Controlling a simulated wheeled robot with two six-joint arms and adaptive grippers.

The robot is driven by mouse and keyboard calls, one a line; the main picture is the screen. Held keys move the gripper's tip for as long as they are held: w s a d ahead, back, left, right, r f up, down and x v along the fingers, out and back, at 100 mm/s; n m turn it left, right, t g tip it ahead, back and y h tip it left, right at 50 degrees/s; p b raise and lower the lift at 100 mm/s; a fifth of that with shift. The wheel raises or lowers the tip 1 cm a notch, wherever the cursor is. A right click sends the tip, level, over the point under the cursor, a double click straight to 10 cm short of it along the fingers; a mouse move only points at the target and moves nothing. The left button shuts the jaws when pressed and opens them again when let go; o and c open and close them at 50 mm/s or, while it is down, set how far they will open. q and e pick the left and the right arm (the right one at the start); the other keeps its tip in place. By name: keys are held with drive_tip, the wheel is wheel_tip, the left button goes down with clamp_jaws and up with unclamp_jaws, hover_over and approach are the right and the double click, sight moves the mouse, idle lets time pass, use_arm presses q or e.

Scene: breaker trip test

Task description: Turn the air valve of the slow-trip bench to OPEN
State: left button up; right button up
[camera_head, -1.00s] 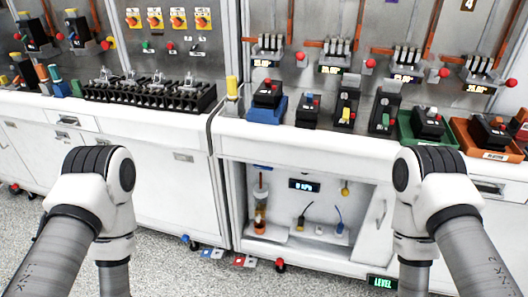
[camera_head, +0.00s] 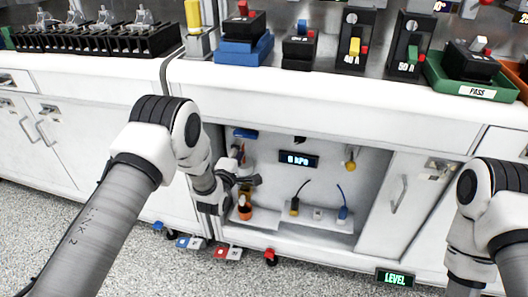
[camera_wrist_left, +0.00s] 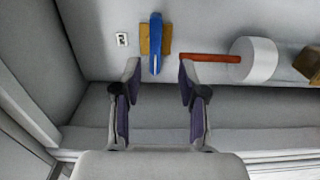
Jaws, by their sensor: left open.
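The air valve has a blue lever (camera_head: 245,133) high on the left of the open cabinet bay. In the left wrist view the blue lever (camera_wrist_left: 156,45) stands lengthwise in the picture on a brass-coloured body (camera_wrist_left: 167,40). My left gripper (camera_head: 251,182) is inside the bay, below the lever in the head view. In the left wrist view its open fingers (camera_wrist_left: 160,72) are on either side of the lever's near end, with gaps on both sides and no clear contact. A display (camera_head: 299,160) in the bay reads 0 kPa. My right gripper is out of view.
A red rod (camera_wrist_left: 210,58) and white cylinder (camera_wrist_left: 254,60) lie right of the valve. An orange cup-like part (camera_head: 245,213) stands below my left gripper. Yellow (camera_head: 294,208) and blue (camera_head: 342,213) plugs with cables stand further right. The worktop edge overhangs the bay.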

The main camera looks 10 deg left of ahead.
sight(244, 136)
use_arm(q)
drive_tip(key=w, duration=0.3)
drive_tip(key=w+b, duration=0.1)
drive_tip(key=w, duration=0.2)
drive_tip(key=shift+w+a+r, duration=0.1)
drive_tip(key=shift+w+r, duration=0.05)
drive_tip(key=shift+r, duration=0.05)
drive_tip(key=shift+w+r, duration=0.1)
drive_tip(key=shift+w, duration=0.25)
clamp_jaws()
